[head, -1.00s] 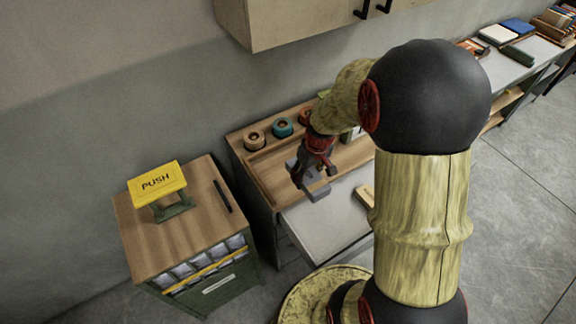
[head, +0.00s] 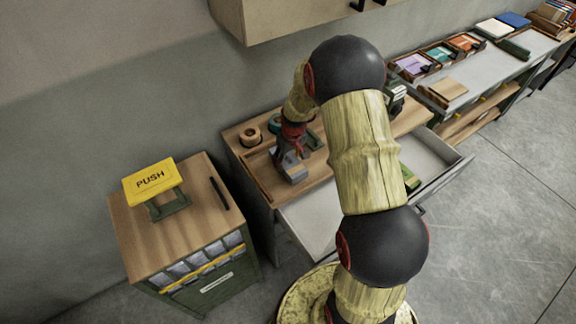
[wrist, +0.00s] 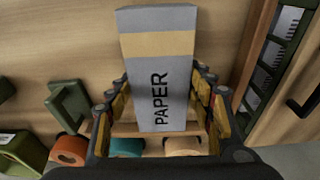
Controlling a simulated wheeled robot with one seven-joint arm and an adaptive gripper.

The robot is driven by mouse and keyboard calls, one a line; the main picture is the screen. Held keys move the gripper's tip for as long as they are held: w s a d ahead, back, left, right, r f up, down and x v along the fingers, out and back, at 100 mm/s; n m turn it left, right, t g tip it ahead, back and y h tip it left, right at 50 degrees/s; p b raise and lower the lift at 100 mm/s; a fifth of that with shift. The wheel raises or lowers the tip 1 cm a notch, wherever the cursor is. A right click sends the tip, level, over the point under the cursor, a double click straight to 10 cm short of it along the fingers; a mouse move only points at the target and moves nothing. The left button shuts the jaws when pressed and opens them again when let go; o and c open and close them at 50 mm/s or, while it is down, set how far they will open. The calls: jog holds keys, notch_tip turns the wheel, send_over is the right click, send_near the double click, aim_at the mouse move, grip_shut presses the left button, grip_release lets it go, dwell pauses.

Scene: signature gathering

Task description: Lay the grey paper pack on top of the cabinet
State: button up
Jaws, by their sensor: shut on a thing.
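The grey paper pack (wrist: 160,75), with a tan band and the word PAPER, sits between the fingers of my gripper (wrist: 163,92) in the wrist view. In the head view the grey pack (head: 293,172) shows at my gripper (head: 288,158), over the wooden top of the drawer cabinet (head: 262,180). I cannot tell whether the pack touches that top. My gripper is shut on the pack. A separate green cabinet with a wooden top (head: 180,235) stands to the left, carrying a yellow PUSH sign (head: 152,180).
Tape rolls (head: 250,136) stand at the back of the drawer cabinet; an orange one (wrist: 70,149) shows in the wrist view. Its drawer (head: 312,215) is pulled out. A wall cupboard (head: 290,22) hangs above. The green cabinet's top has free room at the front.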

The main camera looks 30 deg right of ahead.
jog(key=shift+f, duration=1.15)
jog(key=shift+s, duration=0.1)
jog(key=shift+f, duration=0.15)
jog(key=o, duration=1.4)
jog(key=shift+o, duration=0.2)
